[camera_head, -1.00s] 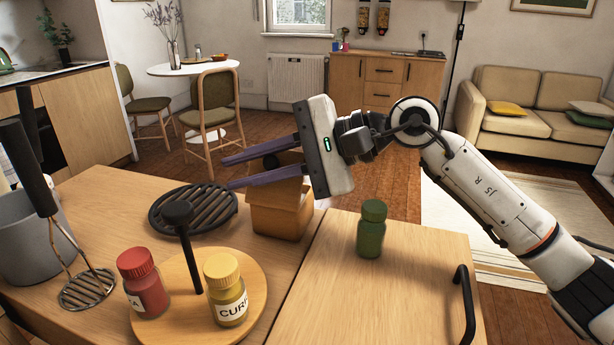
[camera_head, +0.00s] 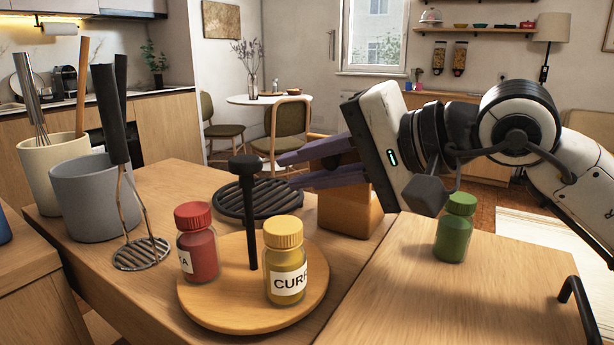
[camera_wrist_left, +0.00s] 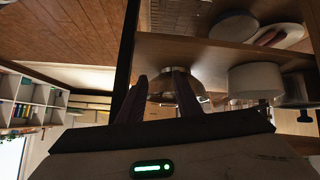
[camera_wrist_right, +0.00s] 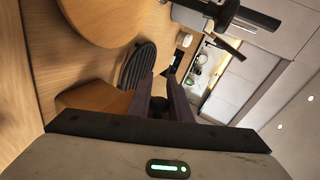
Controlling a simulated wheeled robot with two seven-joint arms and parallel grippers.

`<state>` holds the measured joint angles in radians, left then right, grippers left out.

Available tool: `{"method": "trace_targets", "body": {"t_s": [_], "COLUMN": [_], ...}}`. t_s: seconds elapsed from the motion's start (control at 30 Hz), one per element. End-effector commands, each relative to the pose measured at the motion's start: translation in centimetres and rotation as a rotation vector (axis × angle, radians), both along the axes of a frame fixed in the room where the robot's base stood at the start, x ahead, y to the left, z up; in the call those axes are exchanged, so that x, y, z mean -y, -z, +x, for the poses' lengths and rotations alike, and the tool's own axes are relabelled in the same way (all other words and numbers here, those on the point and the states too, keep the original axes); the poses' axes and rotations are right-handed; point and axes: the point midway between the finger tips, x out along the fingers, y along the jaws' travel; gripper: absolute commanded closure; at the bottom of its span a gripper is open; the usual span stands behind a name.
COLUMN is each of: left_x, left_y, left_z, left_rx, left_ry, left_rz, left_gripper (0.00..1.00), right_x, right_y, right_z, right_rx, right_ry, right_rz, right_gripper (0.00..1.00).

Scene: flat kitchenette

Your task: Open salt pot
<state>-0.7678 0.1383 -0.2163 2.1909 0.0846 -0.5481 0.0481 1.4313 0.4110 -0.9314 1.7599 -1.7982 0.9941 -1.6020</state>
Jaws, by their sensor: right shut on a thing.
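The salt pot (camera_head: 345,212) is a small wooden box on the counter, right of the black trivet. Its wooden lid (camera_head: 332,155) looks tilted up, though the fingers hide part of it. My right gripper (camera_head: 286,171) reaches across the pot from the right, its purple fingers at the lid. In the right wrist view, the fingers close around a small dark knob (camera_wrist_right: 160,104), with the wooden pot (camera_wrist_right: 92,101) beside them. My left gripper (camera_wrist_left: 160,77) shows only in its wrist view, fingers apart and empty, before shelves holding a metal bowl.
A round wooden tray (camera_head: 215,310) with a black post holds a red jar (camera_head: 198,252) and a yellow jar (camera_head: 285,262). A green jar (camera_head: 455,232) stands right of the pot. Utensil pots (camera_head: 95,205) and a masher stand left.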

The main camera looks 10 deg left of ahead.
Motion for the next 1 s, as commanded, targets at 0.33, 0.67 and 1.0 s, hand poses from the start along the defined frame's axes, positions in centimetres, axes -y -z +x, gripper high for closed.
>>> {"method": "trace_targets", "body": {"t_s": [0.33, 0.67, 1.0], "left_x": [0.3, 0.3, 0.3], "left_y": [-0.4, -0.3, -0.2], "left_z": [1.1, 0.9, 0.8], "left_rx": [0.009, 0.005, 0.002], "left_ry": [0.010, 0.011, 0.012], "left_rz": [0.001, 0.002, 0.003], "left_gripper": [0.69, 0.69, 0.69], "right_x": [-0.1, -0.1, 0.8], "right_y": [0.1, 0.1, -0.4], "right_z": [-0.2, -0.1, -0.4], "right_rx": [0.011, 0.011, 0.013], "right_ry": [-0.003, -0.002, 0.001], "right_rz": [-0.006, -0.006, -0.005], "right_gripper": [1.00, 0.65, 0.65]}}
